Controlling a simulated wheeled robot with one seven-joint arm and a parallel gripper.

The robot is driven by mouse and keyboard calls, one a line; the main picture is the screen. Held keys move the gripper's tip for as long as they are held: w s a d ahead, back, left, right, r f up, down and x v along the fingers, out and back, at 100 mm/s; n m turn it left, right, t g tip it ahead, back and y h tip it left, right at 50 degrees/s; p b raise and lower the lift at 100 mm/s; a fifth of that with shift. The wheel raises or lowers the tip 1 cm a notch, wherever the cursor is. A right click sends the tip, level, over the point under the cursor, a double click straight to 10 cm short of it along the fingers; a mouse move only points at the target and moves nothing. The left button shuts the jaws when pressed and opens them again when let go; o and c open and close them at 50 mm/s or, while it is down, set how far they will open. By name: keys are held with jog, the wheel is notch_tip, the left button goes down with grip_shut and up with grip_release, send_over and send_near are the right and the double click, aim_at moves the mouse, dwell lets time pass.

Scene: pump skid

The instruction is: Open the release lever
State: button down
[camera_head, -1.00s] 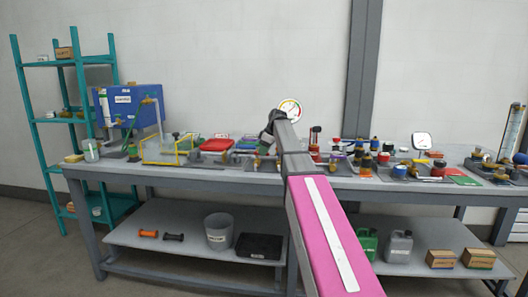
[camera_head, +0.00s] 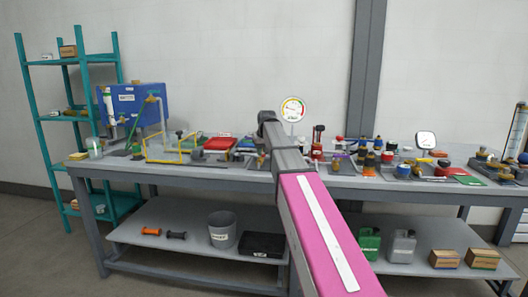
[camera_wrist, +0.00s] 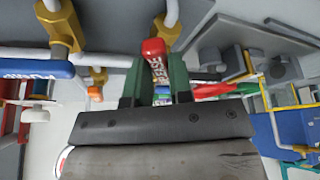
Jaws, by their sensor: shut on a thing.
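The release lever (camera_wrist: 157,62) shows in the wrist view as a red-tipped bar with a white label and sideways lettering. My gripper (camera_wrist: 157,78) has its two dark green fingers on either side of this bar and is shut on it. The lever's lower end and its pivot are hidden behind the fingers and the gripper body. In the head view the end of my arm reaches over the middle of the bench, and the arm hides the fingers and the lever.
In the wrist view, a blue handle (camera_wrist: 35,69) and a brass fitting (camera_wrist: 65,30) lie close to the left. In the head view, a round gauge (camera_head: 293,109) stands beside my wrist. Bottles and fittings crowd the bench (camera_head: 215,180) on both sides.

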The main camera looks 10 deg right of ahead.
jog(key=m, duration=0.2)
jog(key=a+m+h, duration=0.1)
jog(key=m+h, duration=0.1)
jog(key=m, duration=0.1)
jog(key=shift+w+a+m, duration=0.1)
jog(key=shift+a+m, duration=0.2)
jog(key=shift+a, duration=0.05)
dwell(0.4)
jog(key=c, duration=1)
grip_release()
jog(key=v, duration=1.1)
jog(key=shift+w+a, duration=0.15)
